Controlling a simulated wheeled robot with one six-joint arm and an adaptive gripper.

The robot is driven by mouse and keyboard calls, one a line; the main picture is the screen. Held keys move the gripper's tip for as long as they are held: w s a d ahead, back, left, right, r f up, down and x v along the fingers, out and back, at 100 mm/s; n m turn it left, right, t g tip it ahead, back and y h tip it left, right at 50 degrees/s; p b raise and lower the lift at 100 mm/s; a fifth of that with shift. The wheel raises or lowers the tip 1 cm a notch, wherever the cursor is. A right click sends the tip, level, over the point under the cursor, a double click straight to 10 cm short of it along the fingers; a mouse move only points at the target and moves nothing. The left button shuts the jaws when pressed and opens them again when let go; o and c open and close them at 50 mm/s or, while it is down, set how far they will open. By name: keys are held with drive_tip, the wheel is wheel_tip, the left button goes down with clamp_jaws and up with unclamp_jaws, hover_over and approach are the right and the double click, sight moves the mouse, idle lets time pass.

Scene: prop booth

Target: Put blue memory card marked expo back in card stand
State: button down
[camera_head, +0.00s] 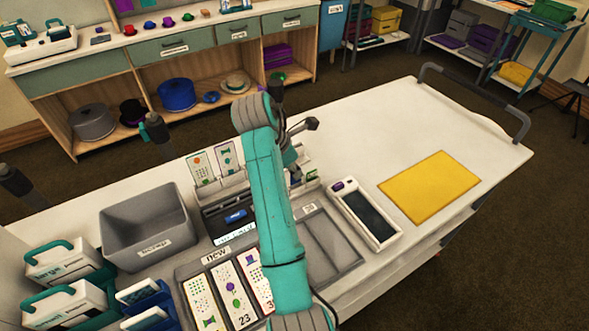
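A small blue piece (236,215) lies on a dark panel in the middle of the table, left of my arm. It may be the blue memory card, but no marking on it is readable. A pale grey stand (207,192) behind it holds upright printed cards; I cannot tell whether this is the card stand. My gripper (296,172) is mostly hidden behind my teal arm, low over the table near the stand's right end. Whether its fingers are open, or hold anything, does not show.
A grey bin (148,228) and white cases with teal handles (62,262) stand left. A tray labelled "new" (217,253) holds long printed cards in front. A white device with a dark screen (366,215) and a yellow mat (429,186) lie right.

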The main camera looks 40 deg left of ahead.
sight(297, 182)
drive_tip(key=shift+f, duration=0.45)
drive_tip(key=shift+f, duration=1.05)
drive_tip(key=c, duration=1.2)
unclamp_jaws()
drive_tip(key=shift+c, duration=0.2)
drive_tip(key=shift+r, duration=0.1)
